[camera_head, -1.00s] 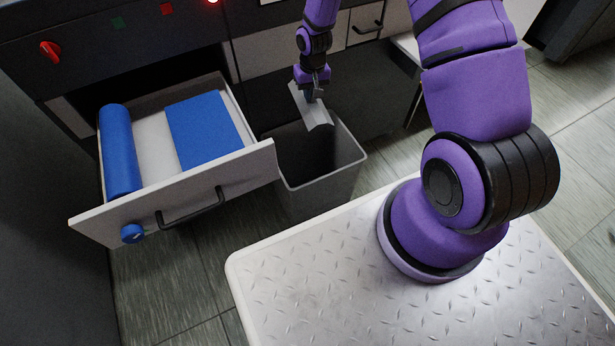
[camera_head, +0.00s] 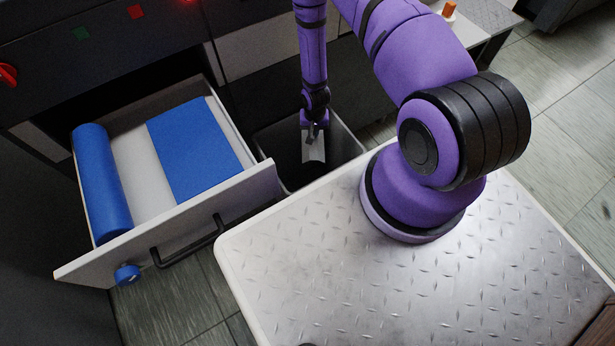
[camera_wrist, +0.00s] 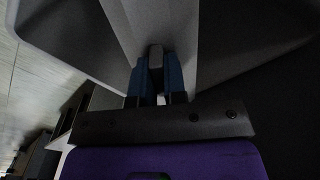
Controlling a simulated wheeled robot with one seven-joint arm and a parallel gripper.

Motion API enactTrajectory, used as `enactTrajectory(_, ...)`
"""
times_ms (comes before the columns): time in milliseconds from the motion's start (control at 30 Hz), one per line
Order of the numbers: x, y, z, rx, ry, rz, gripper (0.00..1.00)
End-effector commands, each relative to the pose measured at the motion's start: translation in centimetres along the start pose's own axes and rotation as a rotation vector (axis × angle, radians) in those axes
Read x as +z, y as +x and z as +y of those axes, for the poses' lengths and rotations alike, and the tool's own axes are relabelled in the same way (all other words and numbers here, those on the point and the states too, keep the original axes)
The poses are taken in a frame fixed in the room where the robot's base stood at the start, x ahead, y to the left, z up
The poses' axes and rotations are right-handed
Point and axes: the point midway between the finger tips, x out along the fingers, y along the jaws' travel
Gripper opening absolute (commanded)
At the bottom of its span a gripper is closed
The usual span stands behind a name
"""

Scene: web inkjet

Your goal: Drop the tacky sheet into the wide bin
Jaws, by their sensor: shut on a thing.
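The tacky sheet (camera_head: 314,153) is a small, light grey, bent piece hanging below my gripper (camera_head: 314,130). My gripper points down and is shut on the sheet's upper edge. Both are at the mouth of the wide bin (camera_head: 349,138), a dark grey open bin beside the drawer, and the sheet appears to be inside its opening. In the wrist view, the blue fingers (camera_wrist: 155,76) pinch the grey sheet (camera_wrist: 160,25), with the bin's grey wall (camera_wrist: 70,35) around it. The bin's floor is hidden in shadow.
An open drawer (camera_head: 250,183) left of the bin holds a blue roll (camera_head: 101,185) and a flat blue piece (camera_head: 194,150). Its front panel stands close to the bin's left rim. My metal base deck lies in front. An orange-topped item (camera_head: 449,10) stands on a surface at upper right.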

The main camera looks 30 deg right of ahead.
Motion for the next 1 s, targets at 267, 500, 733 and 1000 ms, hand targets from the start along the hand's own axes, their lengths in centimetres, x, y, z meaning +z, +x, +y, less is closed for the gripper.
enactTrajectory(267,0.1,3.1,0.1,0.001,-0.002,-0.002,0.0)
enactTrajectory(500,0.1,4.5,0.1,0.0,-0.001,-0.001,0.0)
enactTrajectory(733,0.0,4.7,0.1,0.0,-0.001,-0.001,0.0)
enactTrajectory(1000,0.0,4.7,0.1,0.0,-0.001,-0.001,0.42)
